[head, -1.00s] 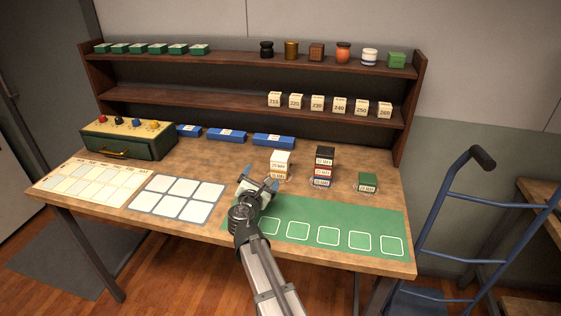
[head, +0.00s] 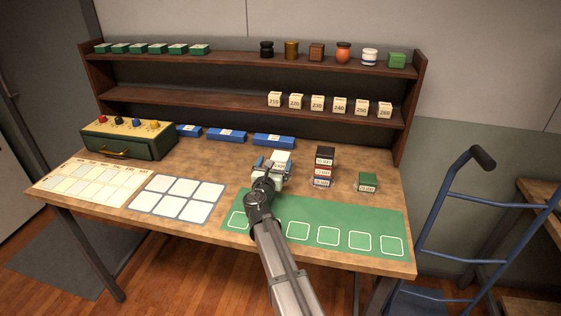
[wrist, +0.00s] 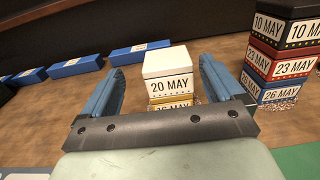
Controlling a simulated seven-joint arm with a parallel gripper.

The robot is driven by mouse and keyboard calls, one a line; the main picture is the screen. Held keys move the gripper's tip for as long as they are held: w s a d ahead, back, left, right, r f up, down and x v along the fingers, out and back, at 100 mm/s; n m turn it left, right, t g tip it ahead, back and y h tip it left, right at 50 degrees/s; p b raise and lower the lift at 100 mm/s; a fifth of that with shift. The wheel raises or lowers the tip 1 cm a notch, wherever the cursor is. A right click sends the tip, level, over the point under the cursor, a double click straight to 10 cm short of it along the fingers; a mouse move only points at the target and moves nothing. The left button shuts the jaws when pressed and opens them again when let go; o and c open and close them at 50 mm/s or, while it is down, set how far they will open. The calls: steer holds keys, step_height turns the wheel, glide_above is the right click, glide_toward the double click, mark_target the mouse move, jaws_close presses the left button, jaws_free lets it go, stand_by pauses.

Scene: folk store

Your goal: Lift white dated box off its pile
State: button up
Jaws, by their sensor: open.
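The white box (wrist: 168,73) reads "20 MAY" in the wrist view and sits on top of a yellow box (wrist: 170,104) whose label is partly hidden. In the head view the white box (head: 281,157) shows just behind my gripper. My gripper (wrist: 160,80) is open, with one blue finger to the left of the white box and one to its right. A gap shows on each side, and I cannot tell how far the fingertips reach along the box. The lower part of the pile is hidden by my gripper.
Right of the pile stands a stack of black, red and blue dated boxes (head: 322,168), close to my right finger. A green box (head: 367,182) stands farther right. Blue boxes (head: 226,135) lie behind. The green mat (head: 300,212) lies in front.

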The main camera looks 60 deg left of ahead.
mark_target(280, 155)
steer(key=shift+w+d+x, duration=0.15)
steer(key=shift+x, duration=1.25)
steer(key=shift+w+d+x, duration=0.15)
steer(key=shift+x, duration=1.25)
steer(key=shift+f, duration=0.1)
steer(key=c, duration=1.1)
